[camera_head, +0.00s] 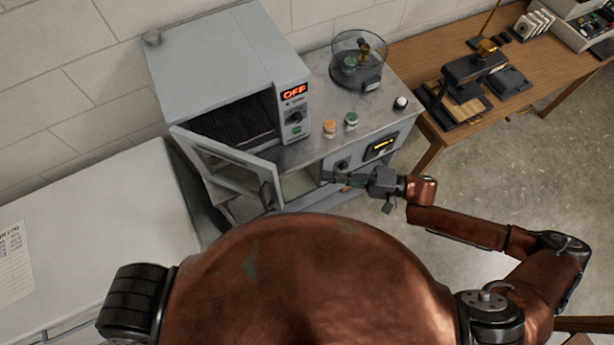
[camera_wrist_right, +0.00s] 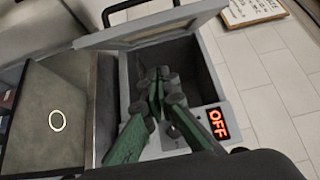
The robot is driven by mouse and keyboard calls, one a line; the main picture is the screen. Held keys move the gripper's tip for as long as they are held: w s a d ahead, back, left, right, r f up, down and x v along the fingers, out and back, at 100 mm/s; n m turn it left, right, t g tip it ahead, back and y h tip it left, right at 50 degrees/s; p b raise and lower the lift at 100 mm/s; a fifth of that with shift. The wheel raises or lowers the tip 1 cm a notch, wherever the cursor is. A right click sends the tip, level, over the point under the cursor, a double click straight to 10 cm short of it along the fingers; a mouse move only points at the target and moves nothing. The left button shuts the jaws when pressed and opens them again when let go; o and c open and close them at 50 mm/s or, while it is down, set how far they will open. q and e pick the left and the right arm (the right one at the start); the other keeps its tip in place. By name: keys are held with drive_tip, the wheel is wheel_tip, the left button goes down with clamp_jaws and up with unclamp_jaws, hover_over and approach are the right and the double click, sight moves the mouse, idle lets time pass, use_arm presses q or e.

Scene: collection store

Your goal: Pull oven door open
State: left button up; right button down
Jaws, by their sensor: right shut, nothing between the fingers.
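The grey oven (camera_head: 220,60) stands on a metal-topped cabinet in the head view, with a red OFF display (camera_head: 294,92) on its front. Its door (camera_head: 228,170) is swung partway open toward the left front, and a dark rack shows inside. The door also shows at the top of the right wrist view (camera_wrist_right: 150,30). My right gripper (camera_head: 326,177) is shut and empty, right of the door's free edge and apart from the handle. It also shows in the wrist view (camera_wrist_right: 158,78). My left gripper is out of view.
The cabinet top (camera_head: 300,152) holds orange and green knobs or caps and a round glass vessel (camera_head: 359,62). A pale table (camera_head: 110,230) stands at the left. A wooden bench (camera_head: 440,50) with devices stands at the right. Open floor (camera_head: 500,160) lies at the right.

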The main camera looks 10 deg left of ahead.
drive_tip(key=s+a+p, duration=0.2)
drive_tip(key=s+a, duration=0.1)
drive_tip(key=a, duration=0.7)
drive_tip(key=shift+s+a+p, duration=0.15)
drive_tip(key=shift+a+p, duration=0.2)
